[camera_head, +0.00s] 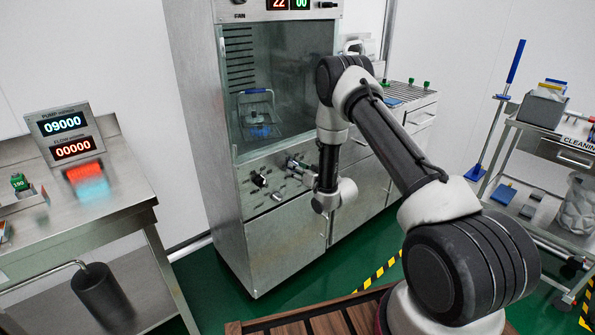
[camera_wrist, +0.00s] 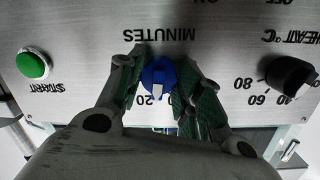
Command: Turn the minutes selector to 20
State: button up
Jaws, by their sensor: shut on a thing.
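The minutes selector is a blue knob (camera_wrist: 158,76) with a white pointer, under the upside-down word MINUTES in the wrist view. My gripper (camera_wrist: 167,88) has its green-padded fingers on both sides of the knob and is shut on it. The pointer faces down in the picture, close to a printed 20 (camera_wrist: 154,99); the exact alignment is hard to tell. Other dial marks are hidden behind the fingers. In the head view my gripper (camera_head: 299,170) is at the washer's front panel (camera_head: 249,190), and the selector is hidden there.
A green START button (camera_wrist: 33,65) is left of the knob in the wrist view. A black heat knob (camera_wrist: 287,75) is on the right, apart from my fingers. A steel table (camera_head: 130,190) stands left of the washer, and a cleaning cart (camera_head: 550,150) stands on the right.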

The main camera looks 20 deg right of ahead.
jog(key=shift+m, duration=1.2)
jog(key=o, duration=1)
jog(key=v, duration=1.2)
jog(key=shift+d, duration=0.2)
